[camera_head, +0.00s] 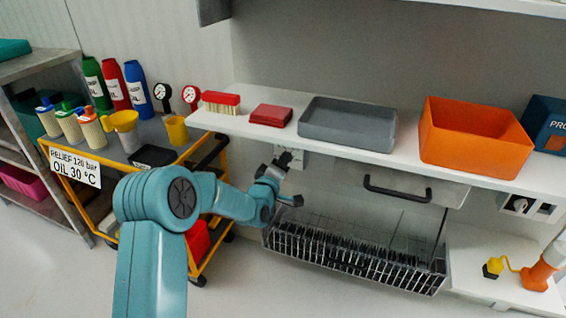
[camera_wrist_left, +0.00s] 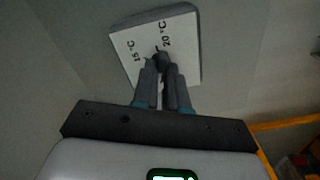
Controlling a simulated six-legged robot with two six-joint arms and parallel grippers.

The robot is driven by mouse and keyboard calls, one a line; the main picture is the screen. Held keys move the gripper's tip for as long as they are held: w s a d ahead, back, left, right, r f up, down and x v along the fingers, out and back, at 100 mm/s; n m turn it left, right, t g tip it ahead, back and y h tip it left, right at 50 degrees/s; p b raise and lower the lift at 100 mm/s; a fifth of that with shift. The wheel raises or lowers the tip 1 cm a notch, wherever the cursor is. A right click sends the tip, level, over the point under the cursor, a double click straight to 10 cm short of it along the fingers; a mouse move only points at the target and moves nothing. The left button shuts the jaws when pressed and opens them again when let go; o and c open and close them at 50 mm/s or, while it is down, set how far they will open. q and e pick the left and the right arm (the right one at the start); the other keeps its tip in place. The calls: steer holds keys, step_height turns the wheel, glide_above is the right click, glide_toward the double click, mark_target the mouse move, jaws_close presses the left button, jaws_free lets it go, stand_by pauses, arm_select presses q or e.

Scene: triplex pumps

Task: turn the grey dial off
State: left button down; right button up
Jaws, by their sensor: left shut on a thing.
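The dial's white plate (camera_wrist_left: 186,55) is on the wall and carries the marks 15 °C and 20 °C. The dial knob (camera_wrist_left: 161,59) is small and dark, at the middle of the plate. My left gripper (camera_wrist_left: 161,72) is shut on the knob, with its fingertips at the plate; the fingers hide part of the knob. In the head view my left gripper (camera_head: 285,160) reaches to the plate (camera_head: 300,161) under the wall shelf, and the knob is hidden there. My right gripper is not in view.
The white shelf (camera_head: 350,153) above the gripper holds a grey tray (camera_head: 347,122), an orange bin (camera_head: 470,135) and a red box (camera_head: 271,115). A wire rack (camera_head: 350,255) hangs below. A yellow cart (camera_head: 205,255) with bottles stands to the left. Floor in front is clear.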

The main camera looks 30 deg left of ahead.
arm_select(q)
steer(key=n, duration=1.1)
steer(key=shift+f, duration=0.2)
steer(key=shift+n, duration=0.5)
steer(key=c, duration=1.2)
jaws_free()
steer(key=shift+o, duration=0.2)
steer(key=p+v, duration=0.3)
steer(key=v, duration=1.3)
steer(key=shift+s+p, duration=0.25)
steer(key=shift+p, duration=0.1)
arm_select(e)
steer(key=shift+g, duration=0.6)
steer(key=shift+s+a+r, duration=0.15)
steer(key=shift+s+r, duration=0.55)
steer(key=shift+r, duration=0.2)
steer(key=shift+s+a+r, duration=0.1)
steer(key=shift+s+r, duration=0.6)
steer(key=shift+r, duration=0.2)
arm_select(q)
steer(key=shift+r, duration=0.1)
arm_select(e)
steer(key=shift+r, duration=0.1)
